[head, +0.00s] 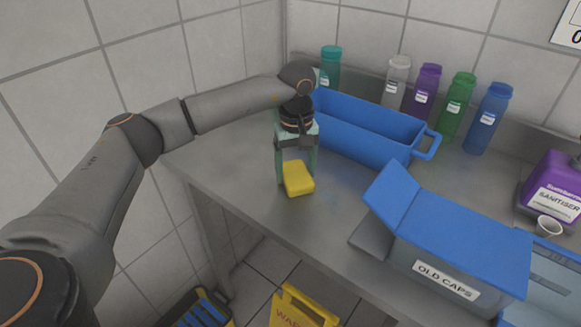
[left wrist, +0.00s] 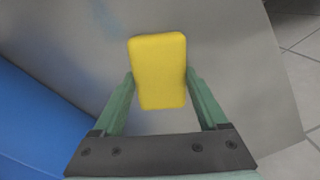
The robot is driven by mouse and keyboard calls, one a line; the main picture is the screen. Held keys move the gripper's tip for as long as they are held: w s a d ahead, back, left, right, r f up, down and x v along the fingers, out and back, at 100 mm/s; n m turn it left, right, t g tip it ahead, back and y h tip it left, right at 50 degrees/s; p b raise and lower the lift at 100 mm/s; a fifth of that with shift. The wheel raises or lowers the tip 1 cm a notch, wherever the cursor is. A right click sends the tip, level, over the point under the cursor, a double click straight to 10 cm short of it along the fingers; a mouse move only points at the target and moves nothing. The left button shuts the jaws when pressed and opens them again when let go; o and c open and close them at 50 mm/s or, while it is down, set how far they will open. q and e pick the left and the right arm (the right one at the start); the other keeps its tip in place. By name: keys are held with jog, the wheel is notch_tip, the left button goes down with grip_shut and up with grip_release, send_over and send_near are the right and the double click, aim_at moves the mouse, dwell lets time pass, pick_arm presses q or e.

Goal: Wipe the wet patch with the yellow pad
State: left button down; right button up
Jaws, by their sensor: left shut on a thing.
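The yellow pad (head: 298,178) is between the fingers of my left gripper (head: 296,172), near the left front part of the grey counter. My left gripper points down and is shut on the pad. The left wrist view shows the pad (left wrist: 158,70) between the green fingers of the gripper (left wrist: 161,88). I cannot tell whether the pad touches the counter. A faint bluish smear shows on the counter in the left wrist view, and I cannot tell whether it is the wet patch. My right gripper is not in view.
A blue bin (head: 368,137) stands just behind and right of my left gripper. A blue-lidded box labelled "OLD CAPS" (head: 446,279) stands at the front right. Several bottles line the back wall. The grey counter (head: 230,168) is clear to the left. A yellow warning sign (head: 303,308) stands below.

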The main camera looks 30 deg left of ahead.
aim_at(311, 179)
pick_arm(q)
jog(key=shift+s+d+p, duration=0.15)
jog(key=shift+d+p, duration=0.05)
jog(key=shift+d, duration=1.35)
jog(key=shift+s+d+p, duration=0.15)
jog(key=shift+d, duration=1.35)
jog(key=shift+s+d+f, duration=0.1)
jog(key=shift+s+d, duration=0.05)
jog(key=shift+d, duration=1.3)
jog(key=shift+s+d, duration=0.1)
jog(key=shift+d, duration=1.3)
jog(key=shift+s+d, duration=0.1)
jog(key=shift+d, duration=0.5)
jog(key=shift+d+b, duration=0.1)
jog(key=shift+b, duration=0.2)
jog(key=shift+w+a+r, duration=0.1)
jog(key=shift+a+r, duration=0.1)
jog(key=shift+a, duration=0.5)
jog(key=shift+w+a+r, duration=0.1)
jog(key=shift+a+r, duration=0.05)
jog(key=shift+a, duration=0.5)
jog(key=shift+w+a+f+b, duration=0.15)
jog(key=shift+a+b, duration=0.15)
jog(key=shift+a, duration=1.3)
jog(key=shift+w+a+f+b, duration=0.1)
jog(key=shift+a+b, duration=0.15)
jog(key=shift+a, duration=1.35)
jog(key=shift+w+a+f, duration=0.1)
jog(key=shift+w+a, duration=0.05)
jog(key=shift+a, duration=2.55)
